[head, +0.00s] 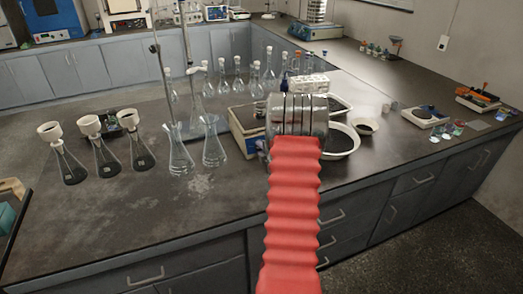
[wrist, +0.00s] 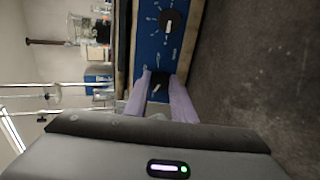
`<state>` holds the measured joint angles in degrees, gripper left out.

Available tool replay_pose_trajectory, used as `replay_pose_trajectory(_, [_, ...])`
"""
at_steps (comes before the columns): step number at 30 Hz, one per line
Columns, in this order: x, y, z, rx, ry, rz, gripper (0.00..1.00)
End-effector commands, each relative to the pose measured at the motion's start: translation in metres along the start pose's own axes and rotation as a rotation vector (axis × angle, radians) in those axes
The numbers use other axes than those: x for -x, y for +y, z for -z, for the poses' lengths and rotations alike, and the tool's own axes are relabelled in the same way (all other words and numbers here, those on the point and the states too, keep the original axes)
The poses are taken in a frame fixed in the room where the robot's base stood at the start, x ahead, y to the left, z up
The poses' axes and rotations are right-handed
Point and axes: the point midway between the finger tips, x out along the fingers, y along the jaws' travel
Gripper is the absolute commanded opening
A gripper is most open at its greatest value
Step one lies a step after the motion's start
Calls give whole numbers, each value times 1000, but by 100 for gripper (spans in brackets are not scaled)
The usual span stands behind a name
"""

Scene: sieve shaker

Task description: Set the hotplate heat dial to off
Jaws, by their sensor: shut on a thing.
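In the wrist view a blue control panel (wrist: 150,52) carries two dark round dials with white pointer marks. The nearer dial (wrist: 160,86) lies between the two pale purple fingers of my gripper (wrist: 161,80), which are shut on it. The other dial (wrist: 171,21) is free, farther along the panel. The panel lettering is too small to read, so I cannot tell which dial is heat. In the head view the hotplate (head: 240,137) is a pale box with a dark top on the bench, partly hidden by my arm. My gripper is hidden there.
Glass flasks (head: 213,150) stand left of the hotplate, and dark-filled flasks with funnels (head: 106,160) farther left. A white bowl (head: 341,144) is just right of my arm. The bench's front left is clear.

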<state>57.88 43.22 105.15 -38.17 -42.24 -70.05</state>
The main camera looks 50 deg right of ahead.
Motion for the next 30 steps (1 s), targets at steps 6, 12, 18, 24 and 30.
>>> replay_pose_trajectory(6, [0,-4,2,120,6,6,1])
replay_pose_trajectory(12, [0,-4,3,173,8,6,1])
replay_pose_trajectory(18, [0,-5,3,183,9,7,1])
replay_pose_trajectory(24, [0,-6,3,183,10,8,1])
replay_pose_trajectory(30, [0,-5,3,182,8,7,35])
